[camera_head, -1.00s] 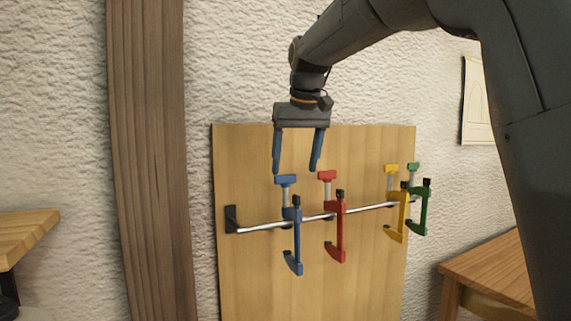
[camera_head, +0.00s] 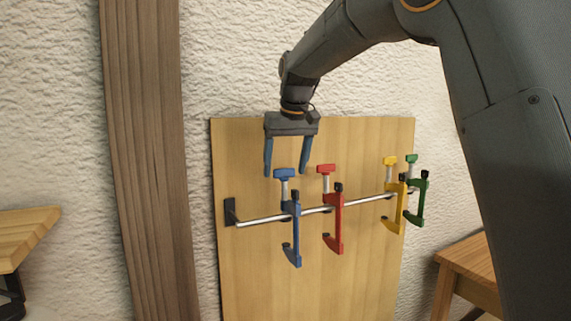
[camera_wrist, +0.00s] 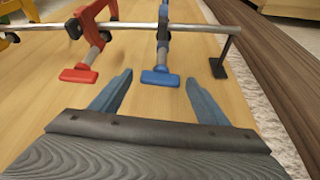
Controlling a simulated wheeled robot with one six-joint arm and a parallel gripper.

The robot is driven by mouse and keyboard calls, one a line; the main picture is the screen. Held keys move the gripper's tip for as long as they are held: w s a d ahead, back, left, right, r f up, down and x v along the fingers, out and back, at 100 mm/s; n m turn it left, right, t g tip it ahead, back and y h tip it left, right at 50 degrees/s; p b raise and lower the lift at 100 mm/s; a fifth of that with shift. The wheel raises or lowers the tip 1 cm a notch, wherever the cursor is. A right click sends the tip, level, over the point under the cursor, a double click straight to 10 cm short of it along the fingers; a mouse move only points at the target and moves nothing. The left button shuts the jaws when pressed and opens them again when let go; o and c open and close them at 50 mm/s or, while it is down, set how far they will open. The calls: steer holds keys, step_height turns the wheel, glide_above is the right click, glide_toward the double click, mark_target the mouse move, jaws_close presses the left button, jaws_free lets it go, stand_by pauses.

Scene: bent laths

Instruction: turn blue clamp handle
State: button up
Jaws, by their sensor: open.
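The blue clamp (camera_head: 292,228) hangs on a metal rail at the left of the wooden board, with its T-shaped blue handle (camera_head: 284,173) at the top. The handle also shows in the wrist view (camera_wrist: 160,78). My gripper (camera_head: 286,172) is open and points down around the handle's height in the head view. In the wrist view its two blue fingers (camera_wrist: 157,84) are spread wide, and the handle lies just beyond and between the fingertips. I see no contact between fingers and handle.
A red clamp (camera_head: 333,218) hangs close to the right of the blue one, its handle (camera_wrist: 78,75) near one finger in the wrist view. Yellow (camera_head: 393,212) and green (camera_head: 419,200) clamps hang farther right. The rail (camera_head: 255,221) ends in a black bracket (camera_head: 230,212) at left.

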steer(key=c, duration=1.1)
steer(key=shift+o, duration=0.2)
steer(key=shift+n+y, duration=0.3)
steer(key=shift+n, duration=0.5)
steer(key=o, duration=1.1)
steer(key=shift+c, duration=0.2)
steer(key=b+v, duration=0.2)
steer(key=v, duration=0.5)
steer(key=shift+r, duration=0.4)
steer(key=shift+s, duration=0.1)
